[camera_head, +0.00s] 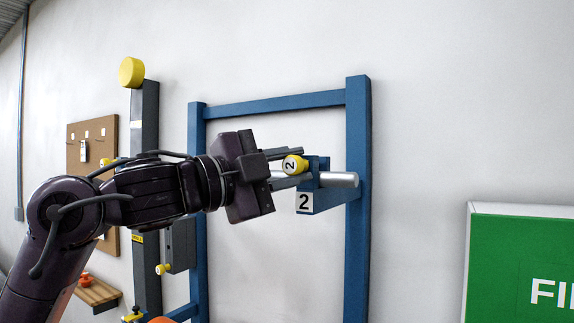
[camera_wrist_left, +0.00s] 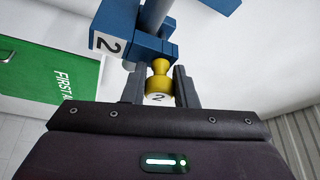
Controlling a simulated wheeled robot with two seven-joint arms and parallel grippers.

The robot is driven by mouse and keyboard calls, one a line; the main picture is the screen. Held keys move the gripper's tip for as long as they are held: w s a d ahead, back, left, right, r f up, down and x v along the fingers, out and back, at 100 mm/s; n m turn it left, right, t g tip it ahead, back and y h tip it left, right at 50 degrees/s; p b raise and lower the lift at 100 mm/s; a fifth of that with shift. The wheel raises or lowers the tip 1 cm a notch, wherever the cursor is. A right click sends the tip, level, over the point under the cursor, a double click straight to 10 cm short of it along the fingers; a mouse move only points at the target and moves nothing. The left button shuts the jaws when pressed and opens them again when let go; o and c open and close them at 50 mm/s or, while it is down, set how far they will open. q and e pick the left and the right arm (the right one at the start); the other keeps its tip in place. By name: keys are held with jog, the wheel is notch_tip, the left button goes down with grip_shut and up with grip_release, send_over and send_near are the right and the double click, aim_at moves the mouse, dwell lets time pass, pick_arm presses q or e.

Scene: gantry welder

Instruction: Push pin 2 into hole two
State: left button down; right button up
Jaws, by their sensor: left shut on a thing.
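Pin 2 shows as a yellow knob (camera_head: 294,164) with a white end marked 2. It also shows in the left wrist view (camera_wrist_left: 160,82), between the two fingers. My left gripper (camera_head: 289,166) is shut on this knob, with its fingers pointing right at the blue bracket (camera_head: 328,196). The bracket carries a white label marked 2 (camera_head: 304,202) and shows at the top of the left wrist view (camera_wrist_left: 145,41). The knob's narrow end is right at the bracket. Hole two and the pin's shank are hidden, so I cannot tell how deep the pin sits.
A silver bar (camera_head: 341,180) runs through the bracket beside the blue frame's right post (camera_head: 357,240). A dark post with a yellow cap (camera_head: 132,72) stands left. A pegboard (camera_head: 84,150) hangs behind my left arm. A green first-aid box (camera_head: 520,265) is at lower right.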

pick_arm(q)
jog(key=c, duration=1.3)
grip_release()
jog(key=shift+w, duration=0.1)
jog(key=shift+o, duration=1.1)
jog(key=shift+f, duration=0.15)
jog(key=shift+f, duration=0.1)
